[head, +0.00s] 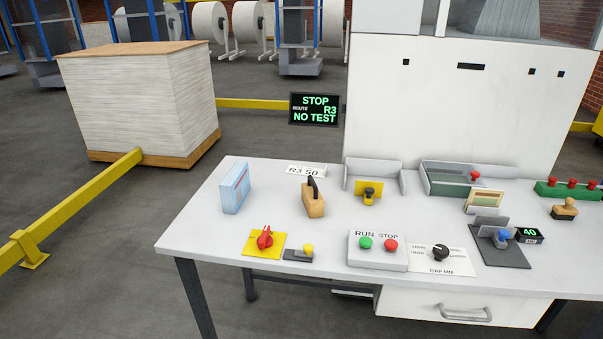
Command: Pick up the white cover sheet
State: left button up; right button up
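I cannot pick out a white cover sheet for certain. A small white card marked R3 50 (306,170) lies at the back of the white table (210,232). A tall stack of pale paper sheets (135,100) stands on the floor at the left, with a flat brown board (133,49) on top. A light blue and white box-like pack (235,188) stands upright at the table's left. Neither of my grippers is in view.
The table holds a wooden-handled tool (313,203), a red knob on a yellow plate (265,240), a RUN/STOP box (377,252), a gap dial (440,253), and grey trays (374,168). A yellow rail (75,205) crosses the floor at left. A white machine (455,115) stands behind.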

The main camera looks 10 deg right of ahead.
aim_at(292, 168)
jog(key=i+j+u, duration=0.2)
jog(key=u, duration=0.3)
jog(key=i+j+u, duration=0.25)
jog(key=u, duration=0.25)
jog(key=i+j+u, duration=0.2)
jog(key=u, duration=0.2)
jog(key=i+j+u, duration=0.1)
jog(key=i+u, duration=0.5)
jog(key=u, duration=0.15)
jog(key=i+z, duration=0.3)
jog(key=i, duration=0.3)
jog(key=i+j+z, duration=0.2)
jog(key=i+z, duration=0.15)
jog(key=i, duration=0.25)
jog(key=i+l+z, duration=0.1)
jog(key=i+z, duration=0.5)
jog(key=z, duration=0.15)
jog(key=i+j+z, duration=0.1)
jog(key=i+z, duration=0.15)
jog(key=z, duration=0.15)
jog(key=i+z, duration=0.25)
jog(key=z, duration=0.15)
jog(key=i+z, duration=0.25)
jog(key=z, duration=0.15)
jog(key=i+j+z, duration=0.15)
jog(key=z, duration=0.3)
jog(key=i+j, duration=0.05)
jog(key=i, duration=0.05)
